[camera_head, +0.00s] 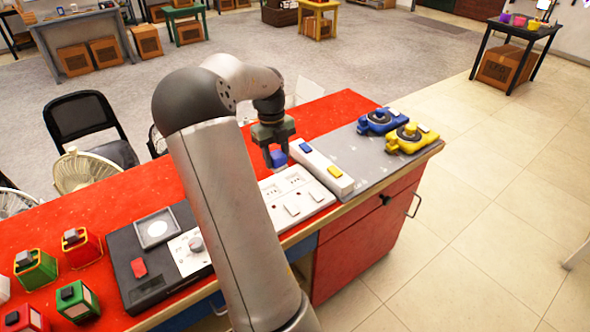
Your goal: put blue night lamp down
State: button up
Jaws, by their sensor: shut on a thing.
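My gripper (274,148) is shut on a small blue object, which I take to be the blue night lamp (279,159). Only its lower part shows below the fingers; the rest is hidden by them. The gripper points down over the red-topped counter (120,206), just left of a long white block with a blue and a yellow button (322,170). I cannot tell whether the lamp touches the surface.
A white panel (290,198) with switches lies just in front of the gripper. Blue (378,122) and yellow (410,138) devices stand on the grey mat (375,166). A dark device (145,285) and several red and green boxes (80,247) occupy the left.

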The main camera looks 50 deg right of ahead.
jog(key=d+f, duration=0.3)
jog(key=d+f+p, duration=0.1)
jog(key=d+f, duration=0.2)
jog(key=d, duration=0.1)
jog(key=shift+s+d+f, duration=0.15)
jog(key=shift+d+f, duration=0.1)
jog(key=shift+f, duration=0.1)
jog(key=shift+d+f+p, duration=0.15)
jog(key=shift+f+p, duration=0.1)
jog(key=shift+f, duration=0.65)
jog(key=shift+d+f+p, duration=0.1)
jog(key=shift+f+p, duration=0.1)
jog(key=shift+f, duration=0.7)
jog(key=shift+f, duration=0.1)
jog(key=o, duration=1.1)
jog(key=shift+f, duration=0.1)
jog(key=shift+c, duration=0.2)
